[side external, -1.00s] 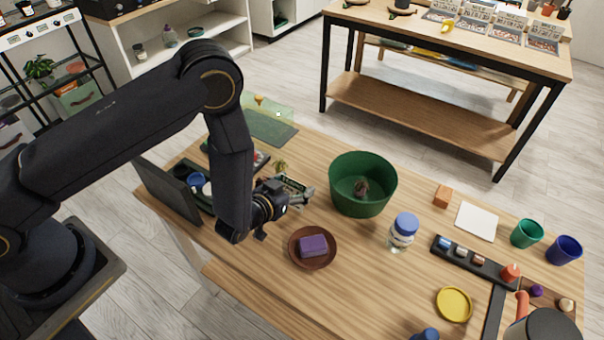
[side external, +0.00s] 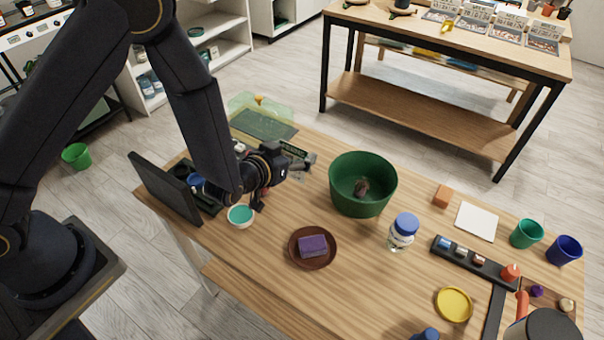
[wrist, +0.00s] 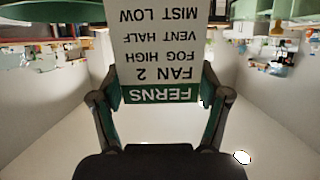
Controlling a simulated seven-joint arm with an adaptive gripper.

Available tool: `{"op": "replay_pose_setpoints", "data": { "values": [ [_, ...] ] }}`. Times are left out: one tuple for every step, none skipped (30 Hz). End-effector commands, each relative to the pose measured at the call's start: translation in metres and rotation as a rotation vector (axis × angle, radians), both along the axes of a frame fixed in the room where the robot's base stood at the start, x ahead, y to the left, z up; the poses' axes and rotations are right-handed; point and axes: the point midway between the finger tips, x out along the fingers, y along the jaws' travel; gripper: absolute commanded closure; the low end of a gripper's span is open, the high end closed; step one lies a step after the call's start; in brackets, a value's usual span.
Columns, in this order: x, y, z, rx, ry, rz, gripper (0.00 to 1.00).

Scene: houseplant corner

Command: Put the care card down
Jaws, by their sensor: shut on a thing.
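The care card (wrist: 160,50) is white with a green band reading FERNS and black lines of text, upside down in the wrist view. My gripper (wrist: 160,95) is shut on it, with one finger on each side of the green end. In the side external view my gripper (side external: 303,163) is left of the green pot, above the back left part of the wooden table (side external: 285,215). Only a dark green edge of the card (side external: 294,150) shows there, so its tilt and height are hard to tell.
A green pot (side external: 345,195) stands right of my gripper. A white bowl with teal contents (side external: 240,216), a brown saucer with a purple block (side external: 312,246) and a blue-capped jar (side external: 402,232) are nearer. A green mat (side external: 263,124) lies behind. A dark upright panel (side external: 163,190) stands left.

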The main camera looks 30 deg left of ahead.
Motion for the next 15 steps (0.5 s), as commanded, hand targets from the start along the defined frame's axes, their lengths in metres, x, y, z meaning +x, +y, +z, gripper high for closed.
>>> {"op": "replay_pose_setpoints", "data": {
  "values": [
    [0.014,0.008,0.009,-0.006,-0.008,0.007,0.42],
    [0.023,0.014,0.014,-0.008,-0.009,0.008,0.42],
    [0.033,0.02,0.019,-0.009,-0.009,0.007,0.42],
    [0.04,0.026,0.022,-0.008,-0.009,0.007,0.42],
    [0.046,0.031,0.025,-0.007,-0.007,0.006,0.42],
    [0.054,0.037,0.028,-0.005,-0.008,0.006,0.42],
    [0.059,0.041,0.03,-0.003,-0.007,0.006,0.42],
    [0.063,0.044,0.031,-0.001,-0.005,0.005,0.42],
    [0.07,0.047,0.032,0.002,-0.005,0.005,0.42],
    [0.075,0.049,0.031,0.003,-0.004,0.004,0.42],
    [0.08,0.049,0.03,0.005,-0.004,0.003,0.42],
    [0.088,0.048,0.026,0.005,-0.003,0.002,0.42],
    [0.095,0.047,0.023,0.006,-0.003,0.001,0.42],
    [0.103,0.046,0.019,0.006,-0.003,0.001,0.42],
    [0.113,0.044,0.014,0.006,-0.002,0.001,0.42]
  ]
}}
